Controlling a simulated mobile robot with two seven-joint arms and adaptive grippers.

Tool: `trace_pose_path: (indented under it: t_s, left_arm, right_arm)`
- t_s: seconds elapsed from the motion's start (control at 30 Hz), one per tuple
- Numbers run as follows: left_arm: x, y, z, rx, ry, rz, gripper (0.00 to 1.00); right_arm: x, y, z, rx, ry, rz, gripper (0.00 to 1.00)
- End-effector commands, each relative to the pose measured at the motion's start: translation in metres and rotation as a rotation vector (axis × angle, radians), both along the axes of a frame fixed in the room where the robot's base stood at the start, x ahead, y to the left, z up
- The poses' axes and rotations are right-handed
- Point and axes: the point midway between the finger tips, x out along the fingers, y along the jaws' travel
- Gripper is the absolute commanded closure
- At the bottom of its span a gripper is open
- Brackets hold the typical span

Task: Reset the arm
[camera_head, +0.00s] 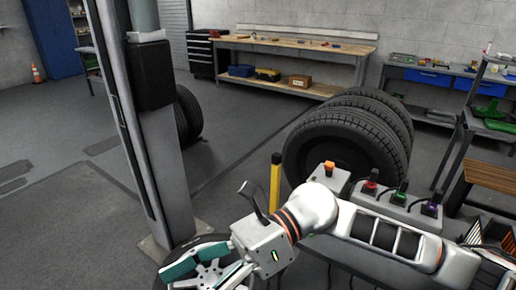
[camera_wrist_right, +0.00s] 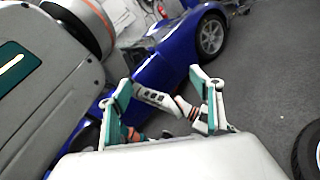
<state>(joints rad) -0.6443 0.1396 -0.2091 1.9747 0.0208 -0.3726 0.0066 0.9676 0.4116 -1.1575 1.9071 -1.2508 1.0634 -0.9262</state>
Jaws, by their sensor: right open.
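My right arm comes in from the right in the head view, and its right gripper (camera_head: 192,276) is low at the front. Its teal-padded fingers are apart with nothing held between them. The gripper overlaps a silver-spoked wheel (camera_head: 211,270) in the picture; I cannot tell whether they touch. In the wrist view the two fingers (camera_wrist_right: 160,88) are spread. A white arm-like piece with an orange band (camera_wrist_right: 180,106) shows beyond them; I cannot tell whose it is. My left gripper is not identifiable in either view.
A grey post (camera_head: 168,170) stands left of my gripper. Standing tyres (camera_head: 300,150) and a box with coloured buttons (camera_head: 390,200) are behind my arm. A yellow post (camera_head: 275,185) stands nearby. A blue car (camera_wrist_right: 165,60) shows in the wrist view. Floor at left is clear.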

Motion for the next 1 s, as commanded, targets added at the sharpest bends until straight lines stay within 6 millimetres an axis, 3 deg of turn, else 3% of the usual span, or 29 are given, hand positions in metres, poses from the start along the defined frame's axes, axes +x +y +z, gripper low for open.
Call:
trace_pose_path:
  t_s: [0.1,0.23,0.37,0.47,0.57,0.73,0.87,1.0]
  left_arm:
    - [0.0,0.0,0.001,-0.001,0.0,0.0,1.0]
    - [0.0,-0.001,0.001,-0.002,0.001,0.0,1.0]
    - [0.0,-0.001,0.002,-0.003,0.001,0.0,1.0]
    - [-0.001,-0.001,0.002,-0.003,0.001,0.0,1.0]
    - [-0.001,-0.001,0.002,-0.004,0.002,0.001,1.0]
    - [-0.001,-0.001,0.002,-0.004,0.003,0.0,1.0]
    - [-0.002,-0.001,0.002,-0.005,0.005,0.0,1.0]
    - [-0.002,-0.001,0.003,-0.006,0.006,0.001,1.0]
  right_arm:
    - [0.01,0.011,0.025,0.126,0.252,-0.108,0.35]
    - [0.038,0.01,0.044,0.247,0.53,-0.235,0.35]
    - [0.077,-0.005,0.047,0.353,0.823,-0.366,0.35]
    - [0.11,-0.024,0.034,0.428,1.052,-0.472,0.35]
    - [0.14,-0.05,0.008,0.496,1.285,-0.579,0.35]
    - [0.177,-0.105,-0.067,0.605,1.686,-0.771,0.35]
    - [0.183,-0.153,-0.143,0.683,1.985,-0.921,0.35]
    - [0.165,-0.201,-0.223,0.759,2.262,-1.072,0.35]
